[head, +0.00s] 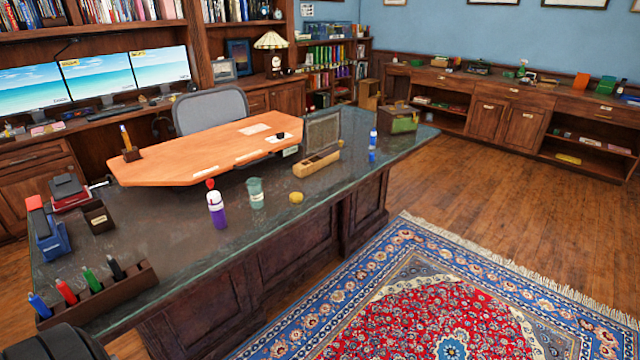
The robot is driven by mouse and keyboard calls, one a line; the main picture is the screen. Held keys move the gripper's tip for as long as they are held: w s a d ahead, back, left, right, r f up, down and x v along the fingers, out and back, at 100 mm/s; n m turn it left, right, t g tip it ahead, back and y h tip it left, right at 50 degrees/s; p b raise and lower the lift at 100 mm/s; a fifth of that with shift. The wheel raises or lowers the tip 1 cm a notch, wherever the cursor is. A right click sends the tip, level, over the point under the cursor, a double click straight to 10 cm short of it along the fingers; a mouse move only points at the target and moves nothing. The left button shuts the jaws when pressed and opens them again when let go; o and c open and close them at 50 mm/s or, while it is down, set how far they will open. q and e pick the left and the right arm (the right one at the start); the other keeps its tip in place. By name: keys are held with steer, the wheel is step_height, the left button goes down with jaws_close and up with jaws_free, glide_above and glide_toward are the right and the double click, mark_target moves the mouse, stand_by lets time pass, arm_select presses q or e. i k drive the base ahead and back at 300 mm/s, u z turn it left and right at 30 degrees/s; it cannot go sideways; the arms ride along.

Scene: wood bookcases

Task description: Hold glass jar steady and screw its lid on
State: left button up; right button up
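A greenish, see-through glass jar (256,194) stands upright on the dark desk top, near the desk's front edge. Its top seems to have a teal rim; whether it is open is too small to tell. A small round yellow-tan piece, which looks like the lid (296,197), lies on the desk to the right of the jar, apart from it. Neither of my grippers can be made out in the head view. A dark rounded shape at the bottom left corner may be part of my own body.
A white and purple bottle (216,208) stands close left of the jar. A wooden box (317,165) lies behind the lid. An orange wood desktop panel (200,152) is behind. A marker holder (98,293) is at the front left. Desk around the lid is clear.

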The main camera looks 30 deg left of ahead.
mark_target(254, 185)
steer(key=u, duration=0.25)
steer(key=i, duration=1)
steer(key=u, duration=1.5)
steer(key=i, duration=0.8)
steer(key=u, duration=0.85)
